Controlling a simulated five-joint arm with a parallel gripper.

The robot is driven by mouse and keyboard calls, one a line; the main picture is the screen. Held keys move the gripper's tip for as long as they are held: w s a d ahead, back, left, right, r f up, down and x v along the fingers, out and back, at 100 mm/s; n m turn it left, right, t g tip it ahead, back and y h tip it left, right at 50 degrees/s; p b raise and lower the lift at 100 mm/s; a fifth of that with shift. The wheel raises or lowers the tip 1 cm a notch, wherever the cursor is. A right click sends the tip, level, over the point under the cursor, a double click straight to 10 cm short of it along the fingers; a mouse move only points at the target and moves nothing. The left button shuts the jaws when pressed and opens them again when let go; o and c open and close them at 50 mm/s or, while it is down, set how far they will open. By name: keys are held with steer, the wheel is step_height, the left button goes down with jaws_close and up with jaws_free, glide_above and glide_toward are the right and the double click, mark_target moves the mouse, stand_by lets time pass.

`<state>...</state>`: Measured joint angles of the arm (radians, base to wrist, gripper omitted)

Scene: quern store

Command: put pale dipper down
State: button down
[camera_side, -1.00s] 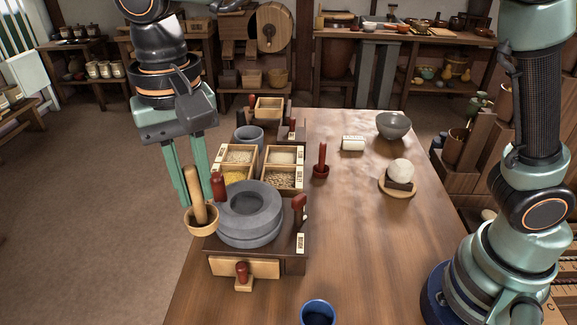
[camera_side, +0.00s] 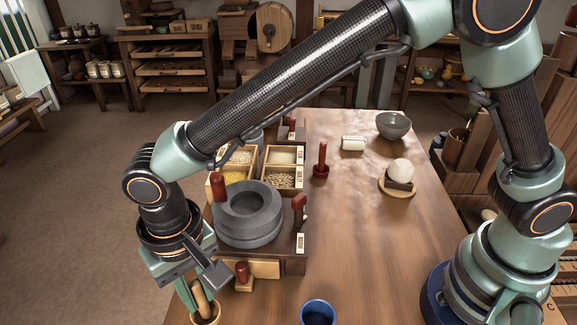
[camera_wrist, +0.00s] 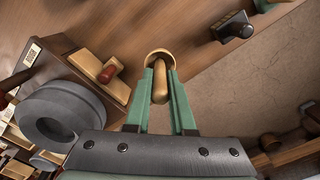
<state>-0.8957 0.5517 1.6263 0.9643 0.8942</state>
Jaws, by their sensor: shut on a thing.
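The pale dipper is a small light-wood cup (camera_side: 206,316) with an upright tan handle. In the side view it is low at the near left end of the table, partly cut by the bottom edge. My gripper (camera_side: 197,294) points down and is shut on the dipper's handle. The wrist view shows my gripper's green fingers (camera_wrist: 160,76) on both sides of the handle (camera_wrist: 160,88), with the dipper's cup (camera_wrist: 158,55) beyond the tips. I cannot tell whether the cup touches the table.
The grey quern (camera_side: 249,215) stands on a dark base just behind, with a red-knobbed drawer (camera_side: 243,277). A blue cup (camera_side: 318,313) is to the right. Grain boxes (camera_side: 283,178), a red stamp-like piece (camera_side: 321,161) and a bowl (camera_side: 393,125) stand farther back. Bare tabletop (camera_side: 345,235) lies right of the quern.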

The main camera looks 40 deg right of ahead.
mark_target(205, 311)
steer(key=shift+f, duration=2.7)
steer(key=shift+f, duration=0.2)
steer(key=c, duration=0.8)
jaws_free()
steer(key=shift+o, duration=0.2)
steer(key=shift+r, duration=0.1)
